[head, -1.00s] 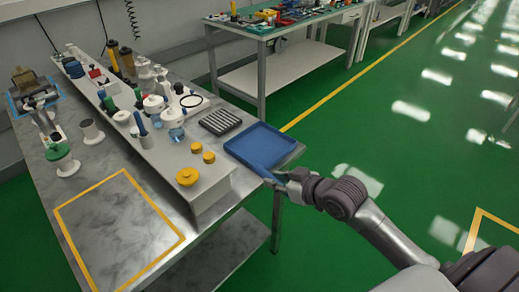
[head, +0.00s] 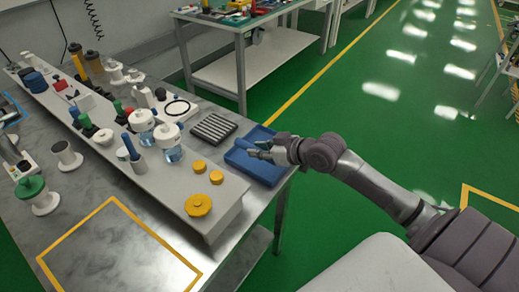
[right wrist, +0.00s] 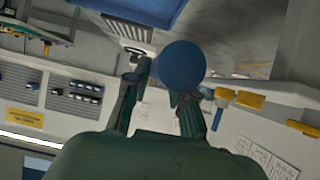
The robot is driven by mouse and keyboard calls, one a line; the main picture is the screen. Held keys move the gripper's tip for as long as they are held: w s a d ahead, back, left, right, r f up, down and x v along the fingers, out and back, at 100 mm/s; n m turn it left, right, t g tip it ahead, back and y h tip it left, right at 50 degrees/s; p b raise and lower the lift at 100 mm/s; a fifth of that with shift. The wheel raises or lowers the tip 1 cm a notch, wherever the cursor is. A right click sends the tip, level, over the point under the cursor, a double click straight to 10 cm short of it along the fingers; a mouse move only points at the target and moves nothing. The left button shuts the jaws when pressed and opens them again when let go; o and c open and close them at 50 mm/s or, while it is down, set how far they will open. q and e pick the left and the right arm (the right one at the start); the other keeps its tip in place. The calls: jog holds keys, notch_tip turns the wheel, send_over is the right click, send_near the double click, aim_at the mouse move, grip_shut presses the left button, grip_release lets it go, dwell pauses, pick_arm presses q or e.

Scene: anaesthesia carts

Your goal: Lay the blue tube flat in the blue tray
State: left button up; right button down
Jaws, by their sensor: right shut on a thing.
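My right gripper (head: 264,149) is over the blue tray (head: 271,176), at the table's far right corner. In the right wrist view its fingers (right wrist: 160,102) are closed around the blue tube (right wrist: 181,66), which shows as a round end. In the head view the tube (head: 243,145) shows only as a small blue piece at the fingertips, above the tray's left part. I cannot tell whether it touches the tray. The tray's edge also shows at the top of the right wrist view (right wrist: 145,8). My left gripper is not in view.
A grey ribbed rack (head: 213,128) lies just left of the tray. The raised shelf (head: 165,180) holds jars (head: 168,142), yellow caps (head: 198,204) and another blue tube-like object (head: 131,146). Green floor lies open to the right.

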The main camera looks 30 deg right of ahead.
jog(key=w+d+f, duration=0.2)
jog(key=d, duration=0.1)
jog(key=w+d+f, duration=0.1)
jog(key=d, duration=0.1)
jog(key=shift+w+f, duration=0.2)
jog(key=shift+w, duration=0.15)
jog(key=shift+w+d+f, duration=0.8)
jog(key=shift+w+f, duration=0.1)
jog(key=shift+w, duration=0.15)
jog(key=shift+w+d+f+b, duration=0.15)
jog(key=shift+w+b, duration=0.1)
jog(key=shift+b, duration=0.05)
jog(key=shift+f, duration=0.2)
notch_tip(320, 180, down, 4)
jog(key=shift+d+r, duration=0.1)
jog(key=shift+r, duration=0.1)
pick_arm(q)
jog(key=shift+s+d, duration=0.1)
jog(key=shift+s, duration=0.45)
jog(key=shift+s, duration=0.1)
